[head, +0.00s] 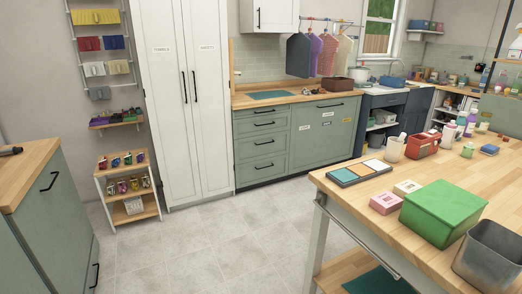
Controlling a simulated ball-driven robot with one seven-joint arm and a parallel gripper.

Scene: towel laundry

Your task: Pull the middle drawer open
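A green base cabinet with a stack of several drawers (262,149) stands against the back wall, under a wooden worktop (300,97). Each drawer front has a dark horizontal bar handle, and all the fronts look flush and shut. With this number of fronts, I cannot tell which one counts as the middle drawer. A wider green front (322,152) with small labels is just right of the stack. My gripper is not in view.
Pale tiled floor (200,240) lies clear before the drawers. A wooden table (455,195) with a green box (440,212) fills the right foreground. A tall white cupboard (185,100) and a small shelf rack (127,188) stand left. Another green cabinet (50,230) is at far left.

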